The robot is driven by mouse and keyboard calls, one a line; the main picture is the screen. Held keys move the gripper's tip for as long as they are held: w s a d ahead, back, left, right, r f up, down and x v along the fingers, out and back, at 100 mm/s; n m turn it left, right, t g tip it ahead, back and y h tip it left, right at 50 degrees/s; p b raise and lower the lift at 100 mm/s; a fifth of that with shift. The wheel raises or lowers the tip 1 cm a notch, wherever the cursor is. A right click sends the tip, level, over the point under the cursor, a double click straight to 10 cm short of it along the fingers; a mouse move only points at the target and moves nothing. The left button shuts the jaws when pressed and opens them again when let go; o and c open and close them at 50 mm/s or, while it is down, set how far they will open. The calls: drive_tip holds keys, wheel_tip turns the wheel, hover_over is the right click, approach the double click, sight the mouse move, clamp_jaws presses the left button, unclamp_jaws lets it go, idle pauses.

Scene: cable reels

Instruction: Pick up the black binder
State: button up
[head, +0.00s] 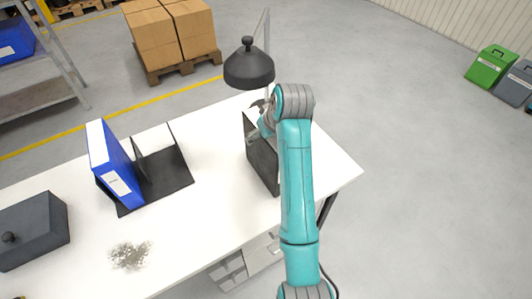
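The black binder (262,163) stands upright on the white table (215,205), near its right end. Its pale inner side shows at the top, and my arm hides its right part. My gripper (257,124) is at the binder's upper end, beside or over the top edge. The wrist partly covers the gripper. I cannot tell whether the fingers touch the binder or how far apart they are.
A black lamp (249,65) stands just behind the binder, close to my wrist. A blue binder (113,165) stands in a black holder (165,174) at left. A dark lidded box (35,228) sits at front left. The table between holder and binder is clear.

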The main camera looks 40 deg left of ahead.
drive_tip(key=c, duration=1.6)
drive_tip(key=shift+r, duration=0.2)
